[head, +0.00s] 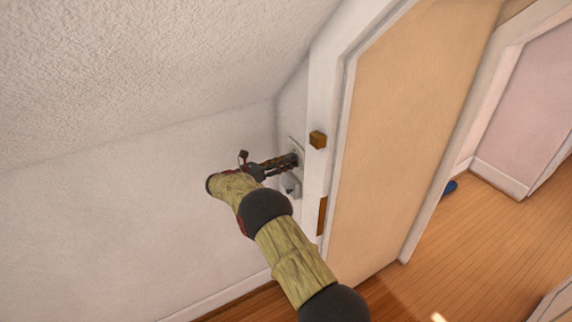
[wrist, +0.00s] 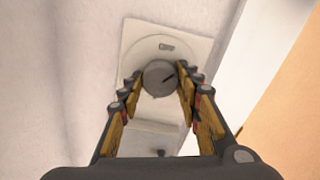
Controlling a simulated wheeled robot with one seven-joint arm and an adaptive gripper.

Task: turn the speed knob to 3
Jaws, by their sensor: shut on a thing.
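The speed knob (wrist: 159,77) is a round grey knob with a dark pointer mark, on a pale wall plate (wrist: 130,45). In the wrist view the mark points to the upper right. My gripper (wrist: 158,84) has one finger on each side of the knob and is shut on it. In the head view my gripper (head: 290,160) reaches the wall plate (head: 296,150) beside the door frame and hides the knob. A small dark-outlined marking sits on the plate above the knob. I cannot make out any numbers.
A pale box-like fitting (head: 291,187) is on the wall just below the plate. The tan door (head: 400,130) and its white frame stand close on the right, with a brown block (head: 318,140) on the frame. A textured sloped ceiling (head: 130,60) hangs over the left.

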